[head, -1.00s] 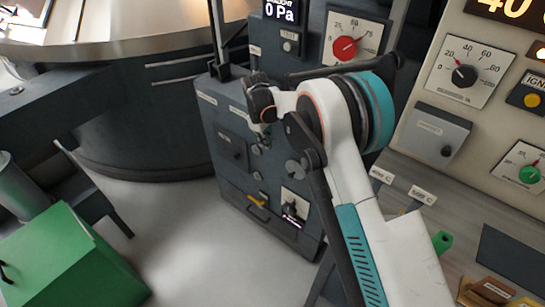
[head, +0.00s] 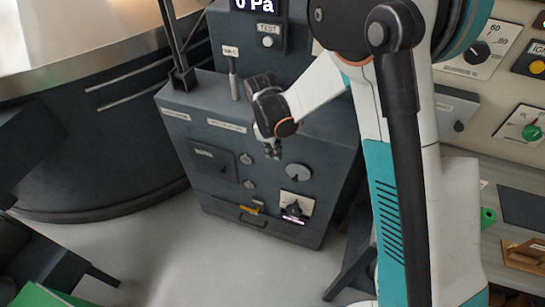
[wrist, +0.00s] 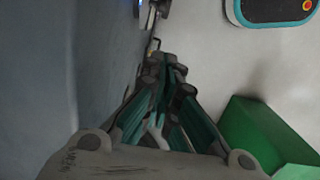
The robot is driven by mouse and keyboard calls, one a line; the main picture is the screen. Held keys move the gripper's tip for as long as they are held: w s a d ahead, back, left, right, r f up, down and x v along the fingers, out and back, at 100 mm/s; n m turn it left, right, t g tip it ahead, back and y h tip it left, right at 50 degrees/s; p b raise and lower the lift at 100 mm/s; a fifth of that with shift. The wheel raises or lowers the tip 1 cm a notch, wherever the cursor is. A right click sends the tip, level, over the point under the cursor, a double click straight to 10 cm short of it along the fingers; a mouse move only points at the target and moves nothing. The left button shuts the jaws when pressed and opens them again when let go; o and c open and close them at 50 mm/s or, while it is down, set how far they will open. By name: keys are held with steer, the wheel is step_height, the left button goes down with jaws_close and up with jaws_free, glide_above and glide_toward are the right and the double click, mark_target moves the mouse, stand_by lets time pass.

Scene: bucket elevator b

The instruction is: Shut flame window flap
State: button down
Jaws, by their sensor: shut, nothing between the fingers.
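A dark grey cabinet (head: 290,130) stands in the middle of the head view. Its front carries a square dark plate with a small label (head: 212,160); it may be the flame window flap, but the label is too small to read and I cannot tell whether it is open. My gripper (head: 272,150) points down in front of the cabinet's upper front, to the right of that plate, and is shut and empty. In the wrist view its closed fingers (wrist: 165,70) show with a blurred blue-grey surface on their left; I cannot tell whether they touch it.
Round knobs (head: 298,173) and a yellow handle (head: 250,207) sit on the cabinet front. A large round dark vessel (head: 110,150) stands to the left. A control panel with dials (head: 480,55) is at right. A green box (wrist: 260,135) stands on the floor.

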mark_target(297, 175)
steer(key=d+f+b, duration=0.4)
steer(key=f+b, duration=0.1)
steer(key=f, duration=0.6)
steer(key=shift+d, duration=0.15)
